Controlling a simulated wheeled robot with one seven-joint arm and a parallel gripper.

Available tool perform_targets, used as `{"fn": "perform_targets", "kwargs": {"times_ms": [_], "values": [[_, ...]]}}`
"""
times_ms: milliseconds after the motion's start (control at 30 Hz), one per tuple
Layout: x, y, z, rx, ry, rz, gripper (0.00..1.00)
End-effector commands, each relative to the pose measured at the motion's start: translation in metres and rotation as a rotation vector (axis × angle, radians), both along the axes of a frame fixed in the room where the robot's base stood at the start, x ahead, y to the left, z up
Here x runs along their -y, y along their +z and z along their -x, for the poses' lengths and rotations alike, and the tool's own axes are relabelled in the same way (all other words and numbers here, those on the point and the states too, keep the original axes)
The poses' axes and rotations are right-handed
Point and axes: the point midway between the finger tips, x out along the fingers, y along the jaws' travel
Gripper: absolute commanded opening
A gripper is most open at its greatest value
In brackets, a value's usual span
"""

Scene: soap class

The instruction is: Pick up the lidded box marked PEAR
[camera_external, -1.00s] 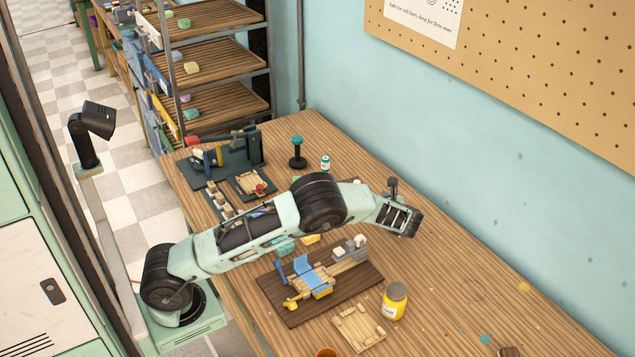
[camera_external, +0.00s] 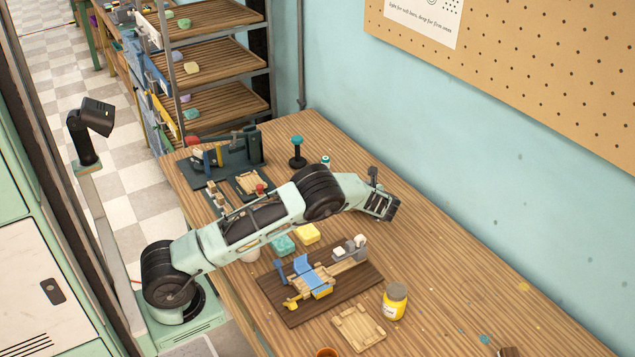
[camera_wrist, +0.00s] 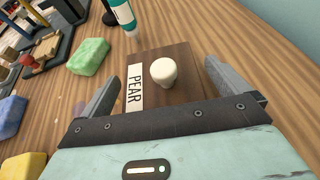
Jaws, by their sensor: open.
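The lidded box marked PEAR (camera_wrist: 182,60) shows in the wrist view, with a dark brown wooden lid, a round white knob (camera_wrist: 163,72) on top and a white label reading PEAR (camera_wrist: 135,88) along its left side. My gripper (camera_wrist: 162,72) is open, with one finger left of the box and the other right of it. The box and knob lie between the fingers in the picture; whether they touch cannot be told. In the external view my gripper (camera_external: 388,207) is over the right part of the table, and I cannot make out the box there.
A green soap bar (camera_wrist: 89,56) and a teal-and-white bottle (camera_wrist: 123,14) are close to the box. Blue (camera_wrist: 11,116) and yellow (camera_wrist: 22,165) blocks lie at lower left. A dark board with a wooden fixture (camera_external: 335,290) and a yellow jar (camera_external: 394,301) stand nearer. The table's right part is mostly clear.

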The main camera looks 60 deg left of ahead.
Motion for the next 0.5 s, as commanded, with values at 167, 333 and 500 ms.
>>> {"fn": "perform_targets", "kwargs": {"times_ms": [167, 333, 500], "values": [[0.0008, 0.0001, -0.0002, 0.000, -0.001, 0.000, 0.94], [0.0009, 0.0002, -0.0001, 0.000, -0.001, 0.001, 0.49], [0.0009, 0.0009, -0.0004, 0.001, -0.001, 0.000, 0.49]]}}
